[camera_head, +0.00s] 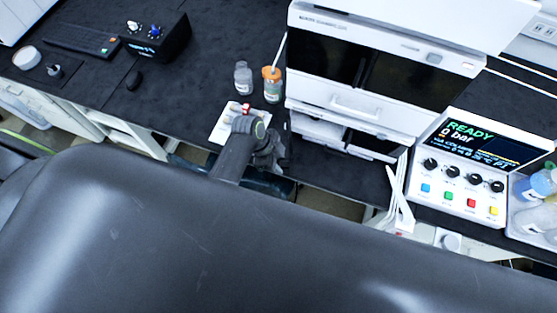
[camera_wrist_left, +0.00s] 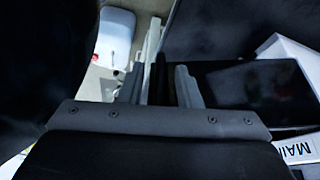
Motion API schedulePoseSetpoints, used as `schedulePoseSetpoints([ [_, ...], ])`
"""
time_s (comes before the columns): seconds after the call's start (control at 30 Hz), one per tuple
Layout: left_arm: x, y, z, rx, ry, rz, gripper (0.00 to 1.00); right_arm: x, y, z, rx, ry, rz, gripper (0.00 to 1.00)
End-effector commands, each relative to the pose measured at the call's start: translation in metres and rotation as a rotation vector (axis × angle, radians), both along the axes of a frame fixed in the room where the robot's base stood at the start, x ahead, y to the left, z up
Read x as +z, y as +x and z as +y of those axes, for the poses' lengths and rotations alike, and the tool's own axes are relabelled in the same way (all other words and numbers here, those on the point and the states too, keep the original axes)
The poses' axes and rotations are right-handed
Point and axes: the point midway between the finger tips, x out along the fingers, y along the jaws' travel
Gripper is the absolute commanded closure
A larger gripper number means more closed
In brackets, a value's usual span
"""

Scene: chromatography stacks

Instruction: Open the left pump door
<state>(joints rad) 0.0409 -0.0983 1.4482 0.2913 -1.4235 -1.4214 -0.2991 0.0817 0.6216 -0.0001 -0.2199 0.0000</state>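The white instrument stack (camera_head: 360,75) stands on the dark bench in the middle of the head view. Its lowest module has a white panel (camera_head: 317,131) at the left and a dark area (camera_head: 372,146) at the right. I cannot tell which edge is the left pump door's. My left gripper (camera_head: 272,153) is low in front of the stack's lower left corner, apart from the panel as far as I can see. In the left wrist view its two grey fingers (camera_wrist_left: 168,80) stand apart with nothing clear between them. My right gripper is not in view.
A white card (camera_head: 226,128) lies by my left wrist. Pale slender pieces (camera_head: 398,190) jut out before the stack's right side, beside a control box (camera_head: 463,185).

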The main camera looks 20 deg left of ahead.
Motion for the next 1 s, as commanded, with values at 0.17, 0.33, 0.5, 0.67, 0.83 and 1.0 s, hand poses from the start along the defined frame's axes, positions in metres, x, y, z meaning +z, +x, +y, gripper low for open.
schedulePoseSetpoints([
  [0.17, -0.0036, 0.0, -0.0017, 0.0, 0.0, 0.0, 0.69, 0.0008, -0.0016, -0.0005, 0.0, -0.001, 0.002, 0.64],
  [0.33, -0.0038, 0.0, -0.0017, 0.0, 0.0, 0.0, 0.69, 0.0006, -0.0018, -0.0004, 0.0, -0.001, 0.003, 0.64],
  [0.5, -0.0037, 0.0, -0.0017, 0.0, 0.0, 0.0, 0.86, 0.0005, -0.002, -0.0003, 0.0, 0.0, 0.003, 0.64],
  [0.67, -0.0036, -0.0001, -0.0015, 0.0, 0.0, 0.0, 1.0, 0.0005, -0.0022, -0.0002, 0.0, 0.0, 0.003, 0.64],
  [0.83, -0.0035, -0.0001, -0.0014, 0.0, 0.0, 0.0, 1.0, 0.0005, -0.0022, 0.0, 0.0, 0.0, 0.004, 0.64],
  [1.0, -0.0057, 0.0052, 0.0005, -0.009, 0.001, 0.0, 1.0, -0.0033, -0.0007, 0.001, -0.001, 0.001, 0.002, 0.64],
])
